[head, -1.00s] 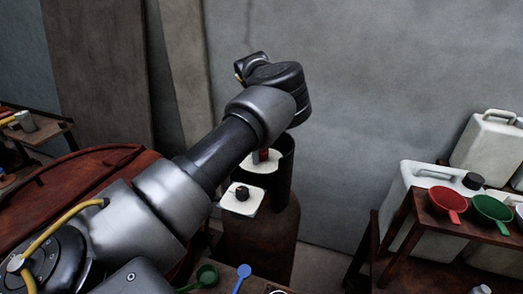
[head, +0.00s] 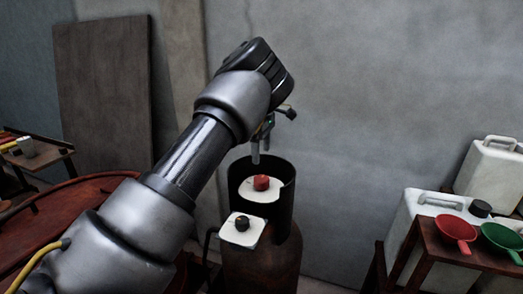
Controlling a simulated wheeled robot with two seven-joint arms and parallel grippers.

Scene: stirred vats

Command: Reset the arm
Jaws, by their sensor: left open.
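My left arm reaches in from the lower left across the middle of the head view. Its left gripper (head: 262,146) points down above the dark open-topped drum, mostly hidden behind the wrist. Its jaws are open, with nothing seen between them. Below it a red knob (head: 261,183) sits on a white plate inside the dark drum rim (head: 285,205). A black knob (head: 242,223) sits on a second white plate (head: 246,238) in front of it. The gripper is apart from both knobs. My right gripper is not in view.
A wooden stand (head: 462,257) at the right holds a red scoop (head: 456,229) and a green scoop (head: 502,237). White jerrycans (head: 491,168) stand behind it. A reddish vat rim (head: 45,197) lies at the left. The grey wall behind the drum is bare.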

